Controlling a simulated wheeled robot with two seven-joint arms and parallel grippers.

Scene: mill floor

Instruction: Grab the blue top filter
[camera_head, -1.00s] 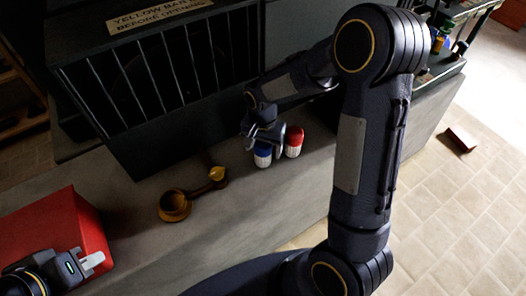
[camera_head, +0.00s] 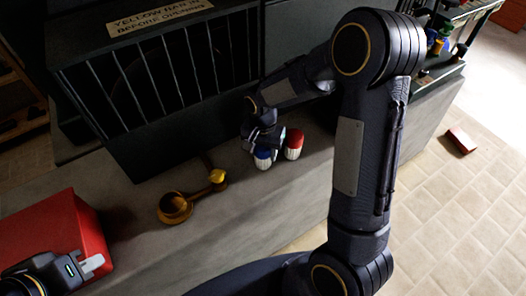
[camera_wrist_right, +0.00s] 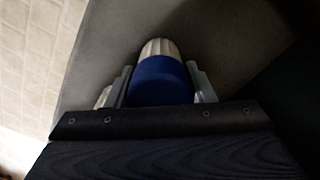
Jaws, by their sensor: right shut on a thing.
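The blue-top filter (camera_head: 263,160) stands on the grey ledge, with a blue top and a white ribbed body. My right gripper (camera_head: 266,146) is shut on its blue top from above. In the right wrist view the filter (camera_wrist_right: 160,80) sits between the two fingers (camera_wrist_right: 162,86). A red-top filter (camera_head: 293,145) stands just to its right on the ledge. My left gripper (camera_head: 93,264) is at the lower left beside a red box, away from the filters; its jaw gap is not clear.
A dark barred cage (camera_head: 165,75) with a yellow label stands behind the ledge. A brass-coloured long-handled piece (camera_head: 175,208) lies left of the filters. The red box (camera_head: 62,238) stands at the left. A small red block (camera_head: 462,140) lies on the tiled floor.

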